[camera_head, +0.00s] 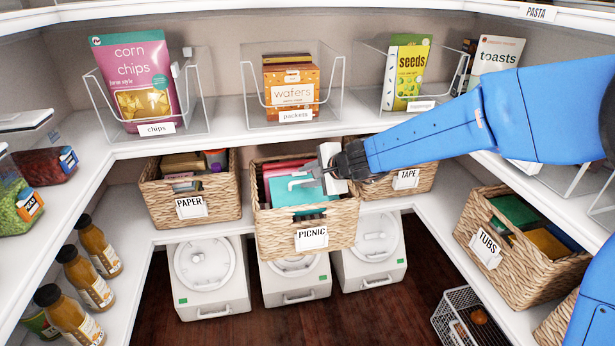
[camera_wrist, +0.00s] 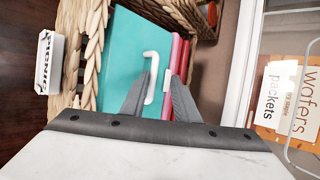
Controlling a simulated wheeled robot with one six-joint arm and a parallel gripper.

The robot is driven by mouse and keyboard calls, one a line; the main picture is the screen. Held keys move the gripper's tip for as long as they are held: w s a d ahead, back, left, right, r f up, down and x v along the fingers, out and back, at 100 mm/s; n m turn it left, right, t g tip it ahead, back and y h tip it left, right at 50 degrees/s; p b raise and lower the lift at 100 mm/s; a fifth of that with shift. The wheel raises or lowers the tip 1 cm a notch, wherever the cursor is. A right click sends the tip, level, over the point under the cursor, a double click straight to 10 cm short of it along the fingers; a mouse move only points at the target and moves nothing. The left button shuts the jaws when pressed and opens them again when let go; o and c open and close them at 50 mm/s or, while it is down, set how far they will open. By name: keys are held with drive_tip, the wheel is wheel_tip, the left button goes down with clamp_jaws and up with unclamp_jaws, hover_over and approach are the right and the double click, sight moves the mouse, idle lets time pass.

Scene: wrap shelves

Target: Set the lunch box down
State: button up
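The lunch box is a teal box (camera_head: 293,194) with a white loop handle, inside the wicker basket labelled PICNIC (camera_head: 282,232). In the wrist view the teal box (camera_wrist: 122,62) fills much of the basket (camera_wrist: 92,50), and its handle (camera_wrist: 150,82) stands between my fingers. My gripper (camera_head: 316,171) is just above and right of the handle. In the wrist view the fingers of my gripper (camera_wrist: 160,76) are apart, with the handle close to the left finger and a gap to the right one. Whether the box rests on the basket floor is hidden.
Pink items (camera_wrist: 178,52) lie beside the box in the basket. The PAPER basket (camera_head: 192,207) is to the left, the TAPE basket (camera_head: 403,181) to the right. A clear bin of wafers (camera_head: 291,90) stands on the shelf above. White lidded bins (camera_head: 209,274) stand below.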

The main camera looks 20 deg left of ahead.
drive_tip(key=shift+r, duration=0.15)
drive_tip(key=shift+r, duration=0.55)
drive_tip(key=v, duration=1.2)
drive_tip(key=shift+w, duration=0.1)
drive_tip(key=s+d+n+h, duration=0.2)
drive_tip(key=s+d, duration=0.3)
drive_tip(key=d, duration=0.6)
drive_tip(key=s+d+n+h, duration=0.1)
drive_tip(key=s+d+n, duration=0.3)
drive_tip(key=d, duration=0.7)
drive_tip(key=s+d+n+h, duration=0.1)
drive_tip(key=s+d+h, duration=0.1)
drive_tip(key=s+d, duration=0.65)
drive_tip(key=s+d+f+n+h, duration=0.1)
drive_tip(key=s+d+f+h, duration=0.1)
drive_tip(key=s+d, duration=0.2)
drive_tip(key=s+d+f+n+h, duration=0.1)
drive_tip(key=s+d+f+h, duration=0.1)
drive_tip(key=d, duration=0.9)
drive_tip(key=shift+s+d+f+g, duration=0.3)
drive_tip(key=shift+s+f, duration=0.2)
drive_tip(key=shift+s, duration=0.65)
